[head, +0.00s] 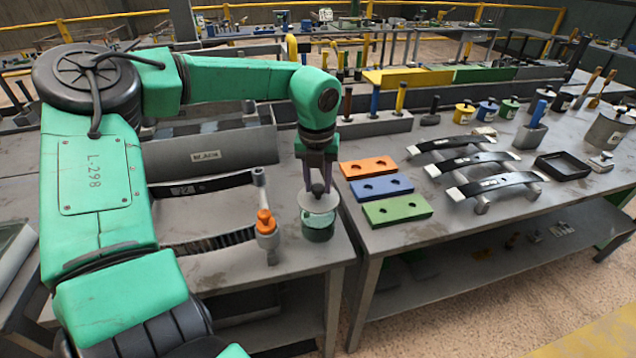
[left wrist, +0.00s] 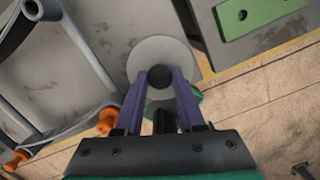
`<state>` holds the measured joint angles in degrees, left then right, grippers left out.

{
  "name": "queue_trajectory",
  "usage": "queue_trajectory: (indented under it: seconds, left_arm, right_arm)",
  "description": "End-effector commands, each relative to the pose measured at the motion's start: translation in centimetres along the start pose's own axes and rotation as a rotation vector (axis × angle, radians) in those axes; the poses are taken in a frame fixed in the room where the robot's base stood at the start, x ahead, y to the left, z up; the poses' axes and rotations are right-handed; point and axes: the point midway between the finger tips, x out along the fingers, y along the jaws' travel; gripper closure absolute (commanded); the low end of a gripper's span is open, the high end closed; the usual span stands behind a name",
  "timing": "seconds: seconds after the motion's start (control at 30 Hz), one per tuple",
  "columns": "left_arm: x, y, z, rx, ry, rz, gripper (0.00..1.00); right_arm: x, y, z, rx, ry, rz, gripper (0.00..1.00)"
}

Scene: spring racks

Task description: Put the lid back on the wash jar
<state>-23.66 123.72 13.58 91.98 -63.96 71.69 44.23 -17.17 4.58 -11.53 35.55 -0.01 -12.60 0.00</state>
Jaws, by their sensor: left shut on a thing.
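The wash jar (head: 318,231) is a small green glass jar near the right front corner of the left-hand table. The lid (head: 319,203) is a pale round disc with a dark knob. My left gripper (head: 318,186) points down and is shut on the lid's knob. The lid is over the jar's mouth; I cannot tell whether they touch. In the left wrist view, the lid (left wrist: 160,52) hides most of the jar, and a sliver of green jar (left wrist: 198,95) shows at its lower right. My right gripper is not in view.
An orange-collared post (head: 266,228) on a rack with dark springs stands just left of the jar. Orange (head: 368,167), blue (head: 381,187) and green (head: 397,210) blocks with holes lie on the right-hand table, across a narrow gap. The table's front edge is close to the jar.

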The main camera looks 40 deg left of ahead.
Motion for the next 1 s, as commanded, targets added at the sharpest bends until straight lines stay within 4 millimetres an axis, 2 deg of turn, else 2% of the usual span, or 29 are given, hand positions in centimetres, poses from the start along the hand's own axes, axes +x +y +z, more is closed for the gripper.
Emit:
queue_trajectory:
  seconds: [1.0]
  left_arm:
    - [0.02,0.02,0.08,0.0,-0.001,0.0,1.0]
  right_arm:
    - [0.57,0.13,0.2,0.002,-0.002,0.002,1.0]
